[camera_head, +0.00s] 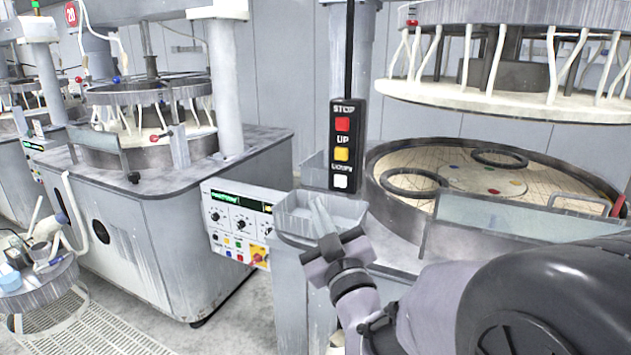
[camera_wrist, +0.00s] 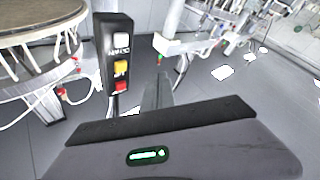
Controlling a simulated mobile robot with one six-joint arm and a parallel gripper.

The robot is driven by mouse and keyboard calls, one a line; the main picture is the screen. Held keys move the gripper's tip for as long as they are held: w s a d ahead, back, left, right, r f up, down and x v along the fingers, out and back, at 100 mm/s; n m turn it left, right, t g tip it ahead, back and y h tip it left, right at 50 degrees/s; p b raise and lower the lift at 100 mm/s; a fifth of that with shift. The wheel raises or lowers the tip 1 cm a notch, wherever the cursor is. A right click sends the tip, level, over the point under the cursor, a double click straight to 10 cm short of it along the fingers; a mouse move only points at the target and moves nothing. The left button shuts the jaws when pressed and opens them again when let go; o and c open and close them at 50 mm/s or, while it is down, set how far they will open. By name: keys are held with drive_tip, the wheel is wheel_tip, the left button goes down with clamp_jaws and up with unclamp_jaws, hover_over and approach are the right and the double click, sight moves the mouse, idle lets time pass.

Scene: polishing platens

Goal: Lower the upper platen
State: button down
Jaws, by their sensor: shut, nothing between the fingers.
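The upper platen (camera_head: 490,98) hangs raised at the upper right of the head view, ringed by white hoses. It is clear of the round lower platen (camera_head: 540,182) below. A black button pendant (camera_head: 347,110) hangs in front, with a red STOP button (camera_head: 342,124), a yellow UP button (camera_head: 341,154) and a white lowest button (camera_head: 340,181). The wrist view shows the pendant inverted, with the white button (camera_wrist: 121,40) on top. My gripper (camera_head: 318,203) is shut and empty, below and slightly left of the pendant, apart from it. Its fingers also show in the wrist view (camera_wrist: 163,80).
A grey tray (camera_head: 290,226) and a control panel (camera_head: 238,222) are beside my gripper. A clear guard (camera_head: 510,222) stands before the lower platen, where dark rings (camera_head: 413,182) lie. Another machine (camera_head: 150,215) stands left. A small round table (camera_head: 40,293) holds items.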

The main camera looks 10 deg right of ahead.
sight(340, 181)
drive_tip(key=w+d+p, duration=0.2)
drive_tip(key=w+d, duration=0.3)
drive_tip(key=w, duration=0.2)
drive_tip(key=shift+w, duration=0.15)
idle(1.0)
drive_tip(key=shift+f, duration=0.1)
idle(1.0)
drive_tip(key=shift+w+d+b, duration=0.25)
drive_tip(key=shift+w+b, duration=0.05)
drive_tip(key=shift+b, duration=0.15)
